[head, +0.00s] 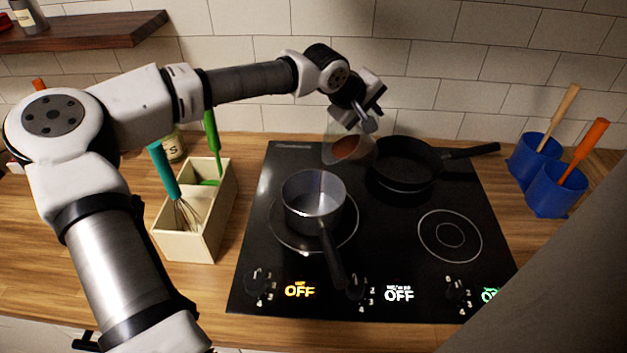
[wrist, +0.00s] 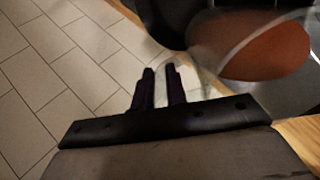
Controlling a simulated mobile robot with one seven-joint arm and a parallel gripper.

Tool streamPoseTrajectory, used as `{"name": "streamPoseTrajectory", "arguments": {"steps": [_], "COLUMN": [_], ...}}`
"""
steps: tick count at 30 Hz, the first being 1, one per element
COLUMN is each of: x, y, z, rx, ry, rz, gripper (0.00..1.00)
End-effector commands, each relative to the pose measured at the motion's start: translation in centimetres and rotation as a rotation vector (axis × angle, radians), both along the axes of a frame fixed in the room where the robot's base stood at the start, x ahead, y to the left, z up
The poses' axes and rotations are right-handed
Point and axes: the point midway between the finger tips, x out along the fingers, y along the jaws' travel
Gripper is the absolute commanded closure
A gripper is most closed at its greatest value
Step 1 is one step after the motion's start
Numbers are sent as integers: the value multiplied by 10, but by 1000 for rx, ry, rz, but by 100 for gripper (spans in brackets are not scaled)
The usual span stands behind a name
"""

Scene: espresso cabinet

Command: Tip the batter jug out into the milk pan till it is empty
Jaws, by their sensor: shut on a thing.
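The batter jug (head: 338,150) is clear, with orange-brown batter inside. My gripper (head: 368,122) is shut on its handle and holds it above the back of the cooktop, behind and to the right of the milk pan. The jug looks tilted; no stream of batter shows. In the wrist view the jug (wrist: 255,45) is at the upper right, cut off by the edge, and my gripper's fingers (wrist: 160,88) are around its pale handle. The milk pan (head: 312,203) is a small grey saucepan on the left front burner, its black handle towards the front. Its visible inside looks empty.
A black frying pan (head: 404,165) sits on the back right burner, close to the jug. A cream utensil box (head: 195,225) with a whisk stands left of the cooktop (head: 400,275). Blue cups (head: 553,192) with utensils stand at right. The front right burner is clear.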

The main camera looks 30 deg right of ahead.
Motion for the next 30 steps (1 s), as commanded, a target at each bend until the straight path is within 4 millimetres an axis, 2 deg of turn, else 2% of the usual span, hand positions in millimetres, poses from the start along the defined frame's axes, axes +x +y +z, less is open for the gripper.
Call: {"name": "streamPoseTrajectory", "arguments": {"steps": [12, 30], "x": [-1, -2], "y": [8, 12], "z": [13, 20], "rx": [-93, -149], "ry": [-13, -21], "rz": [0, -1], "gripper": [100, 100]}}
